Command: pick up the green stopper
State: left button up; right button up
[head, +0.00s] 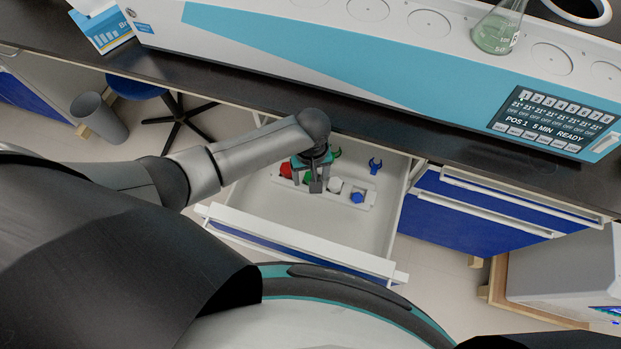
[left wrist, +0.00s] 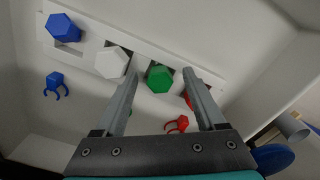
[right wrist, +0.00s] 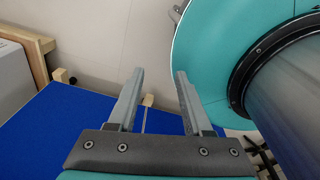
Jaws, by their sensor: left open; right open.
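The green stopper (left wrist: 160,79) is a hexagonal-topped piece in a white rack (left wrist: 84,40) inside an open drawer (head: 385,215). In the left wrist view it lies between and just beyond the fingertips of my left gripper (left wrist: 162,72), which is open and empty. In the head view my left gripper (head: 316,184) is above the rack and partly hides the green stopper (head: 308,177). My right gripper (right wrist: 160,72) is open and empty, away from the drawer, over a blue surface (right wrist: 75,125).
The rack also holds a white stopper (head: 334,185), a blue stopper (head: 357,197) and a red stopper (head: 286,170). A blue clip (head: 375,166) and a green clip (head: 336,153) lie behind it; a red clip (left wrist: 177,124) shows too. Drawer walls surround the rack, below the bench edge (head: 380,140).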

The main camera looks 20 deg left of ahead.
pick_arm(q)
grip_shut()
dwell(0.6)
